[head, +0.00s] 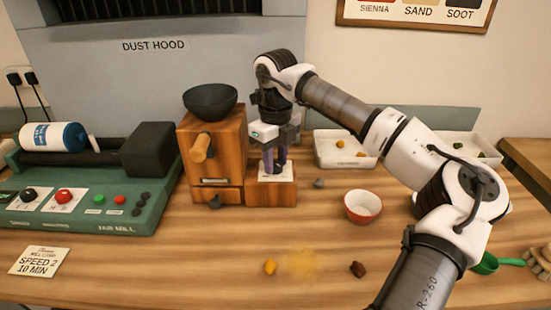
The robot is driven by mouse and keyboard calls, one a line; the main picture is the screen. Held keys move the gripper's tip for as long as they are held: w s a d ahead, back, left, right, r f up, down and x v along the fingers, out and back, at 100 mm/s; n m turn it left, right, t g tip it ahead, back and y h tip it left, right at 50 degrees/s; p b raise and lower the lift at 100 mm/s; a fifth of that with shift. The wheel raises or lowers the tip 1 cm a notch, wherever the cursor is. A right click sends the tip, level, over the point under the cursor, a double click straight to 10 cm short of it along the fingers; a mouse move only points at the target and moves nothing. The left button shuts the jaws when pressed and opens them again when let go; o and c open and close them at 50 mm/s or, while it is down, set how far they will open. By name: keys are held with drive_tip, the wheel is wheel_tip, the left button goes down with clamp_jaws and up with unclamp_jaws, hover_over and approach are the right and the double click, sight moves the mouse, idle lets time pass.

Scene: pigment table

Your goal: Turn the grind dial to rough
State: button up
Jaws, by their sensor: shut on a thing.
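The wooden grinder (226,150) stands at the back of the table with a dark bowl (210,100) on top and a wooden knob (201,147) on its front. A low wooden block (268,195) with a white plate (277,176) adjoins its right side. My gripper (274,168) points down over this plate and is shut on the grind dial, which the fingers mostly hide. I cannot read the dial's marks or its setting from this view.
A green jar mill (95,205) stands at left with a sign card (39,261) before it. A red and white bowl (363,206), white trays (328,150), and yellow (270,267) and brown (358,269) lumps lie around. My arm spans the right side.

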sight(275, 164)
drive_tip(key=o, duration=1)
drive_tip(key=shift+c, duration=0.2)
wheel_tip(275, 164, up, 14)
drive_tip(key=b, duration=0.1)
drive_tip(key=shift+f, duration=0.1)
